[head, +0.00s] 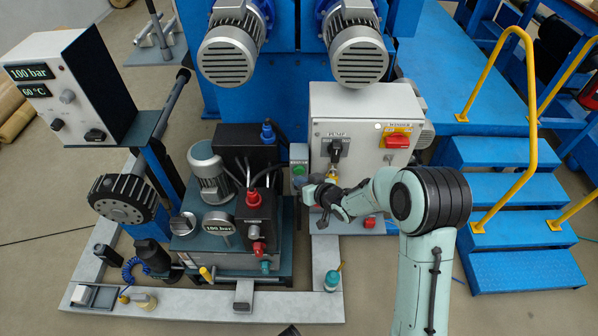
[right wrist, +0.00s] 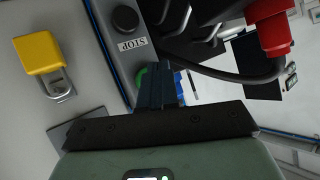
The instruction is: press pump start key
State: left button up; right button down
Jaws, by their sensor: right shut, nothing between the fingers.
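A small grey push-button box (head: 298,153) is mounted at the left edge of the light grey cabinet marked PUMP, with a green key (head: 299,170) on its front. In the right wrist view a dark button (right wrist: 125,19) sits beside a STOP label (right wrist: 132,44), and a green rim (right wrist: 142,76) shows next to my fingers. My right gripper (head: 309,193) is shut and empty, just below the button box. In the right wrist view its fingers (right wrist: 161,84) cover most of the green part. I cannot tell whether they touch it. My left gripper is not in view.
The grey cabinet (head: 359,101) carries a black PUMP switch (head: 335,147) and a red-and-yellow WINDER switch (head: 397,139). A yellow padlock (right wrist: 38,53) hangs close to the gripper. The pump unit with a red cap (head: 253,197) stands left. Blue steps (head: 500,153) stand right.

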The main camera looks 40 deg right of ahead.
jog(key=shift+w+d, duration=0.1)
dwell(0.7)
jog(key=shift+w+d, duration=0.2)
jog(key=shift+w, duration=0.05)
jog(key=shift+w+d, duration=0.3)
dwell(0.8)
jog(key=shift+a, duration=0.1)
jog(key=shift+s+a, duration=0.5)
jog(key=shift+s, duration=0.15)
jog(key=shift+s+a, duration=1.6)
jog(key=shift+s, duration=0.3)
